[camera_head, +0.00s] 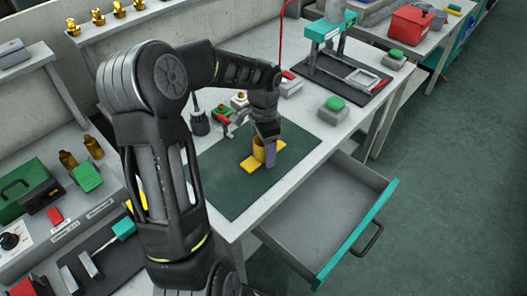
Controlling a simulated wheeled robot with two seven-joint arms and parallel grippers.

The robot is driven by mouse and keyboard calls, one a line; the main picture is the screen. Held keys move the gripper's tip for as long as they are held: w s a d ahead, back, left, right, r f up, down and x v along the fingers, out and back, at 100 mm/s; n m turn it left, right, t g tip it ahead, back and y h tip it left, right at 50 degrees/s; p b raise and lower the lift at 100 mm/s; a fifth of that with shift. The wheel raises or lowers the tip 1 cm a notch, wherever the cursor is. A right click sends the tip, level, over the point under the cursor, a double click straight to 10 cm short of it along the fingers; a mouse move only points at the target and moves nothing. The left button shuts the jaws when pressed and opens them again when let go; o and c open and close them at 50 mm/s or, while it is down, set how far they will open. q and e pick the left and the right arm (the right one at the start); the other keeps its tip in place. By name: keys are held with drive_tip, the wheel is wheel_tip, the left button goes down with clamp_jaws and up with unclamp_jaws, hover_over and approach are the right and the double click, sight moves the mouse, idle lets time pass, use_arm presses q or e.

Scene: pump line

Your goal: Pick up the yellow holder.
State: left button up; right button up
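The yellow holder (250,164) stands on the dark green mat (222,187) on the workbench. It has a flat base and an upright part. My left gripper (267,139) points down from above, with its fingertips right at the upright part of the holder. A purple-blue piece (270,158) shows beside the upright part; I cannot tell what it belongs to. The finger gap is too small and partly hidden, so I cannot tell whether the fingers touch or grip the holder. My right gripper is not in view.
An open drawer (318,221) with a teal front sticks out below the bench. A red-handled tool (224,119) and a dark round object (199,122) are behind the mat. A grey box with a green top (333,107) stands to the right. The mat's front is clear.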

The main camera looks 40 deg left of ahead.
use_arm(q)
drive_tip(key=c, duration=1.5)
wheel_tip(320, 180, up, 10)
idle(0.5)
